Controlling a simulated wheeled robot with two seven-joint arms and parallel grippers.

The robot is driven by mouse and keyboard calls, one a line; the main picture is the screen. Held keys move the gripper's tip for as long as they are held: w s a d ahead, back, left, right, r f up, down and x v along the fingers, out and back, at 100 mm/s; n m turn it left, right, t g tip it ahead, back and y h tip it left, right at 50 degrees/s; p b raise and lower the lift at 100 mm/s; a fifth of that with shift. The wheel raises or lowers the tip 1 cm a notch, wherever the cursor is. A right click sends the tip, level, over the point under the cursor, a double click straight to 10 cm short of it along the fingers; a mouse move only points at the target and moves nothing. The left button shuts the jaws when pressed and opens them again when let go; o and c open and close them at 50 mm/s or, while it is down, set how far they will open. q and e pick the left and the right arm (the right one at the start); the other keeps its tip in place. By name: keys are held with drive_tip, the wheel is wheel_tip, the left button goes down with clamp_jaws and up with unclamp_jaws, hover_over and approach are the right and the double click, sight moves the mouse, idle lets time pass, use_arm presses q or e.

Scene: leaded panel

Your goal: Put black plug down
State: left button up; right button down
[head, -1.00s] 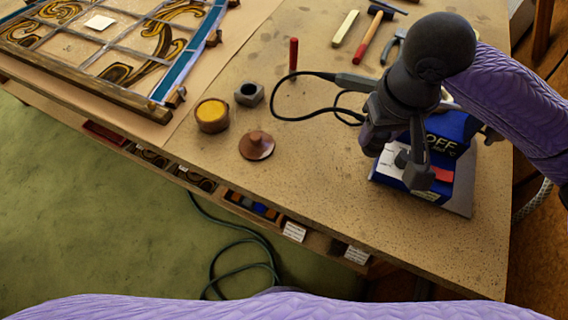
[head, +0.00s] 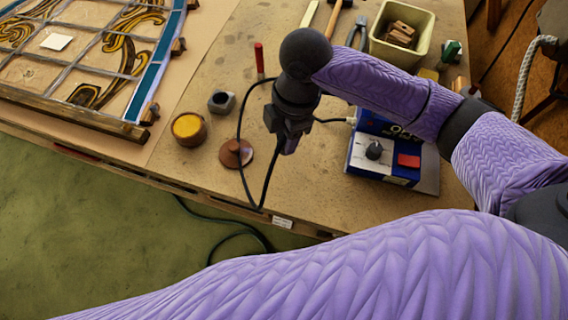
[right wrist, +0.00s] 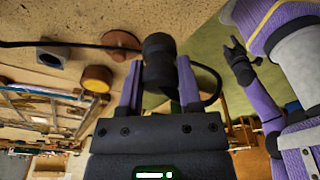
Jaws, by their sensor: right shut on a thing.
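My right gripper (head: 288,142) is shut on the black plug (right wrist: 158,60). In the right wrist view the plug is a dark cylinder between the two purple fingers (right wrist: 158,92). In the head view the gripper hides most of the plug, above the table and just right of the brown disc with a knob (head: 236,153). A dark cable loops beside the gripper. My left gripper (right wrist: 240,62) shows small in the right wrist view, its fingers apart and empty; it is out of the head view.
A blue control box (head: 385,160) with a knob and red switch stands to the right. A yellow-filled pot (head: 188,128) and a grey nut-like block (head: 221,102) stand to the left. The leaded panel (head: 85,60) lies at the far left. The table's front edge is close.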

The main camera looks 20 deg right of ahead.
drive_tip(key=shift+n, duration=0.3)
wheel_tip(320, 180, down, 10)
drive_tip(key=b, duration=0.3)
drive_tip(key=shift+f, duration=0.2)
drive_tip(key=shift+r, duration=0.1)
drive_tip(key=shift+c, duration=1.4)
unclamp_jaws()
wheel_tip(320, 180, up, 12)
drive_tip(key=d+p, duration=0.1)
drive_tip(key=p, duration=0.2)
drive_tip(key=shift+w+d, duration=0.15)
drive_tip(key=shift+d, duration=0.2)
